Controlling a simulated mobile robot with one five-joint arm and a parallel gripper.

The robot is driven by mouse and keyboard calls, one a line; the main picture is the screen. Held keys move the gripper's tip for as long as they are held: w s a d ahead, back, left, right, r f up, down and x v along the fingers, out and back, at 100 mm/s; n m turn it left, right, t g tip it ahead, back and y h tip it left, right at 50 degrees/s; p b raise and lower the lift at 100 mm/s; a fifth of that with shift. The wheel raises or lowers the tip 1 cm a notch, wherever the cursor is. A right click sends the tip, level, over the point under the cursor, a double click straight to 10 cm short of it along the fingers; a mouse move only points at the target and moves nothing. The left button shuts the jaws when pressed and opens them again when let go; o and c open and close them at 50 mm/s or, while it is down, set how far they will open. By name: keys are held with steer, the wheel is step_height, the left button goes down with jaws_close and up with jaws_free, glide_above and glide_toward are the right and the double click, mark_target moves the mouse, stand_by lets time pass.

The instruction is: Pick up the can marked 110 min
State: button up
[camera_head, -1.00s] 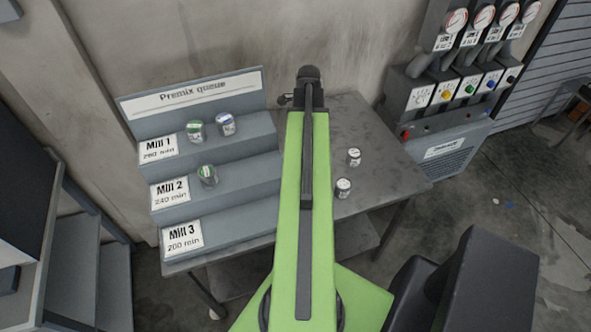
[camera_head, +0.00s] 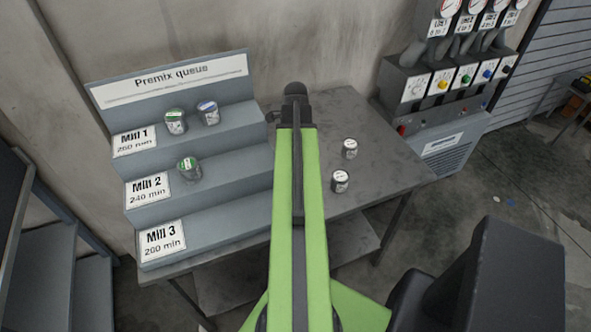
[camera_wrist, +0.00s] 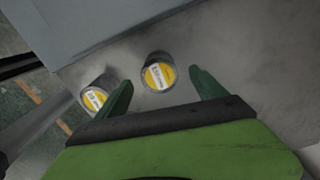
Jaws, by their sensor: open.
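Two cans with yellow labels stand in the wrist view: one can (camera_wrist: 158,72) lies ahead between my open fingertips, the other can (camera_wrist: 97,96) is left of the left finger. Their print is too small to read, so I cannot tell which is marked 110 min. My gripper (camera_wrist: 161,80) is open and empty; in the head view it is largely hidden behind my green arm. The head view shows two dark cans with pale tops on the table, a rear can (camera_head: 350,148) and a front can (camera_head: 340,181). I cannot tell whether these are the wrist view's pair.
A grey stepped rack (camera_head: 205,215) headed "Premix queue" stands left on the table (camera_head: 385,165). Its Mill 1 step holds a green-topped can (camera_head: 175,122) and a blue-topped can (camera_head: 208,113). Mill 2 holds a green-topped can (camera_head: 189,168); Mill 3's visible part is empty. A gauge panel (camera_head: 450,85) stands right.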

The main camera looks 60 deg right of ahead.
step_height(320, 180, down, 5)
steer(key=b, duration=0.4)
steer(key=shift+r, duration=0.25)
steer(key=shift+c, duration=0.2)
steer(key=c, duration=1.6)
steer(key=shift+r+p, duration=0.1)
steer(key=shift+p, duration=0.2)
step_height(320, 180, up, 4)
steer(key=p, duration=0.4)
steer(key=shift+r, duration=0.1)
steer(key=s+r+p, duration=0.2)
steer(key=s, duration=0.2)
steer(key=s+d+r+p, duration=0.1)
steer(key=s+r+p, duration=0.1)
steer(key=s, duration=0.1)
steer(key=s+r+p, duration=0.2)
steer(key=s, duration=0.2)
steer(key=shift+s+d+r+p, duration=0.25)
steer(key=shift+s+d+p, duration=0.1)
steer(key=shift+d, duration=0.05)
